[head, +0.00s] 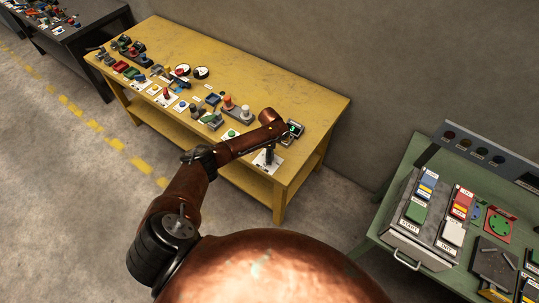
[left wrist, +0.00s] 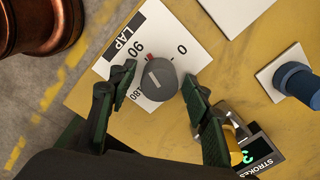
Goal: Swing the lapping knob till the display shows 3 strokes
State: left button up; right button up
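The lapping knob (left wrist: 160,79) is a dark grey round knob with a red mark, on a white card marked LAP (left wrist: 123,40) with 0, 90 and 180. The red mark points between 90 and 0, nearer 90. My left gripper (left wrist: 158,74) is open, one finger on each side of the knob, with small gaps seemingly left. The STROKES display (left wrist: 262,146) shows a green digit that looks like 3, sideways and partly covered by the right-hand finger. In the head view the display (head: 293,128) glows green beside my arm. My right gripper is not in view.
The yellow table (head: 310,102) carries many other controls to the left. A blue knob (left wrist: 298,84) on a white card stands close by. A green bench (head: 388,232) with labelled buttons is at the right. The table's front edge is close to the LAP card.

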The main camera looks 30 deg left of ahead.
pick_arm(q)
notch_tip(320, 180, up, 12)
dwell(0.7)
dwell(1.4)
